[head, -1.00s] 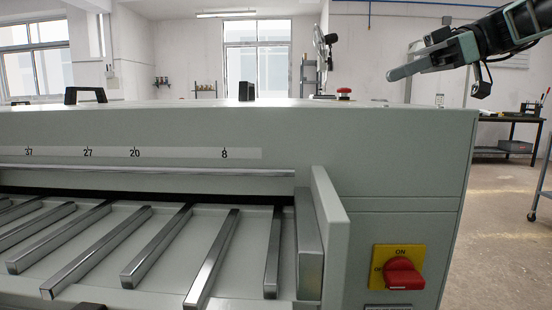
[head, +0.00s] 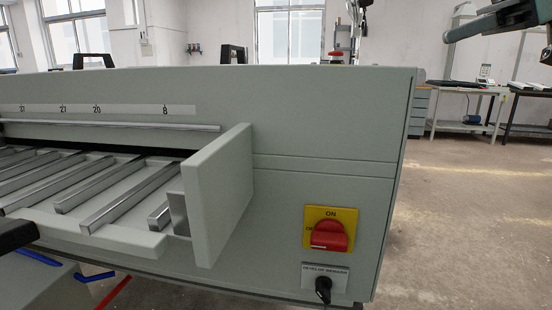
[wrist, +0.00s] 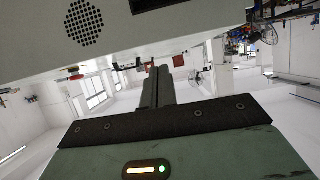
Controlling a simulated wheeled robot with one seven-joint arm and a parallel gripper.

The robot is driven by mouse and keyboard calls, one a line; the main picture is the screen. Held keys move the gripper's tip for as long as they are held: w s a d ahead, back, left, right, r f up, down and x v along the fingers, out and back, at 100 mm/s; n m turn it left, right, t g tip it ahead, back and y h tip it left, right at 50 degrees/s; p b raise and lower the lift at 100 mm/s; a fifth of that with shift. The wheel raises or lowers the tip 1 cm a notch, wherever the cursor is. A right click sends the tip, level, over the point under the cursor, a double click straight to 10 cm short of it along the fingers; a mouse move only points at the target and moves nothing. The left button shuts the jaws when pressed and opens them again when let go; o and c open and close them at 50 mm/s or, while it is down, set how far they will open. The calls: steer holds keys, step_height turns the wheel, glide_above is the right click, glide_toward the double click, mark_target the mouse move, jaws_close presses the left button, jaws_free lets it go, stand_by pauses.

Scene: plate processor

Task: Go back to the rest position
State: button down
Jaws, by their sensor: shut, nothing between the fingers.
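My gripper (head: 490,22) is at the top right of the head view, partly cut off by the frame edge. Its fingers are together with nothing between them, and they point left, in the air above the machine's right end. In the wrist view the shut fingers (wrist: 157,88) stick out past the dark palm edge, clear of any object. The plate processor (head: 310,110) fills the left and middle of the head view. Its red rotary switch (head: 329,236) sits on a yellow plate on the front panel, with a black key switch (head: 323,287) below it.
A feed tray with metal bars (head: 105,205) and an end plate (head: 222,195) jut from the machine's front. A red button (head: 335,56) stands on or behind its top. Work tables (head: 465,125) stand at the back right. The floor (head: 470,220) to the right is clear.

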step_height(320, 180, down, 22)
steer(key=s+m+h, duration=0.2)
steer(key=m+h, duration=0.5)
steer(key=m, duration=0.3)
steer(key=s+d+f+m+h, duration=0.25)
steer(key=s+f, duration=0.25)
steer(key=f, duration=0.4)
steer(key=s+d+f+m+h, duration=0.1)
steer(key=s+f+m+h, duration=0.25)
steer(key=s+f, duration=0.4)
steer(key=s+a+r+n+g+p, duration=0.1)
steer(key=s+a+n, duration=0.4)
steer(key=a, duration=0.5)
steer(key=s+a+r+n+g, duration=0.1)
steer(key=s+a+n+g, duration=0.15)
steer(key=s+a, duration=0.55)
step_height(320, 180, up, 25)
steer(key=w+p, duration=0.1)
steer(key=p, duration=2.4)
steer(key=shift+w+a+t+y, duration=0.15)
steer(key=shift+a+t+y, duration=0.2)
steer(key=shift+t, duration=0.1)
